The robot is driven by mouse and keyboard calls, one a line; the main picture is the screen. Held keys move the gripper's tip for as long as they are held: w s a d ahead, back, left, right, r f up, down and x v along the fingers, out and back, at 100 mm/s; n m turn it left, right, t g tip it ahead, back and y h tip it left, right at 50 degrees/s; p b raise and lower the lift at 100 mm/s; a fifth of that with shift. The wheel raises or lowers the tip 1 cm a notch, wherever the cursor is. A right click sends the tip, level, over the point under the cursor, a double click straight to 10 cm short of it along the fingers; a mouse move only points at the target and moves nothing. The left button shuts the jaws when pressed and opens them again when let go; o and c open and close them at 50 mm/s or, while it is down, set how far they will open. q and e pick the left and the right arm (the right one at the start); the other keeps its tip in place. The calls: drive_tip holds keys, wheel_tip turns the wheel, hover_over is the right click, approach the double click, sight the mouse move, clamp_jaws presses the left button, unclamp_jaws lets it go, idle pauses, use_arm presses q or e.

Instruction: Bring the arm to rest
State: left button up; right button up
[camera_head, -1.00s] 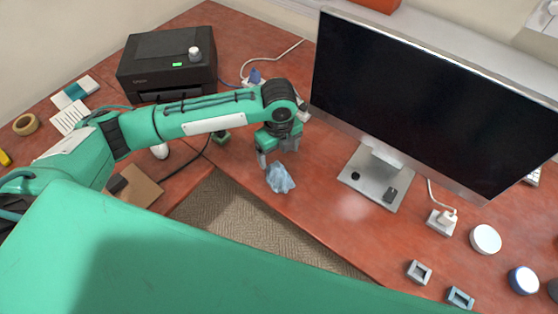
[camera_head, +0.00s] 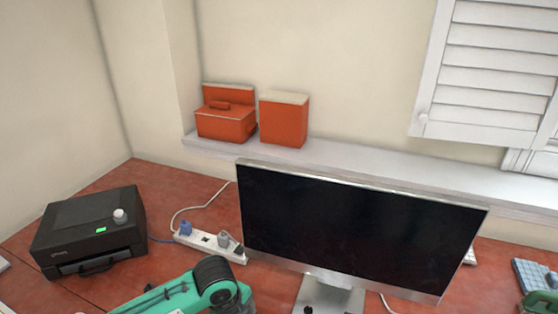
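My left arm (camera_head: 190,294) shows only in part, a green link with a black joint at the bottom edge of the head view, left of the monitor stand. Its gripper is below the picture and out of sight. My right gripper is not in view. A small green piece shows at the lower right corner, and I cannot tell what it is.
A black printer (camera_head: 90,232) stands on the red desk at left. A white power strip (camera_head: 210,241) with plugs lies beside it. A large monitor (camera_head: 350,230) fills the middle. Two orange boxes (camera_head: 226,118) (camera_head: 284,120) stand on the white ledge (camera_head: 380,160) behind.

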use_arm(q)
drive_tip(key=s+d+f+n+t+h, duration=0.1)
drive_tip(key=s+d+n+t+h, duration=0.15)
drive_tip(key=s+n, duration=0.5)
drive_tip(key=s+a+f+n+y, duration=0.3)
drive_tip(key=s+a+n+y, duration=0.1)
drive_tip(key=s+a+n, duration=0.95)
drive_tip(key=s+a+f+x, duration=0.1)
drive_tip(key=s+x, duration=0.3)
drive_tip(key=x, duration=1.1)
drive_tip(key=s+a+f+x, duration=0.1)
drive_tip(key=s+x, duration=0.2)
drive_tip(key=x, duration=1.3)
drive_tip(key=s+a+f+g, duration=0.2)
drive_tip(key=s+a+f, duration=0.1)
drive_tip(key=s+f, duration=1.5)
drive_tip(key=shift+s+f, duration=0.4)
drive_tip(key=shift+s, duration=0.1)
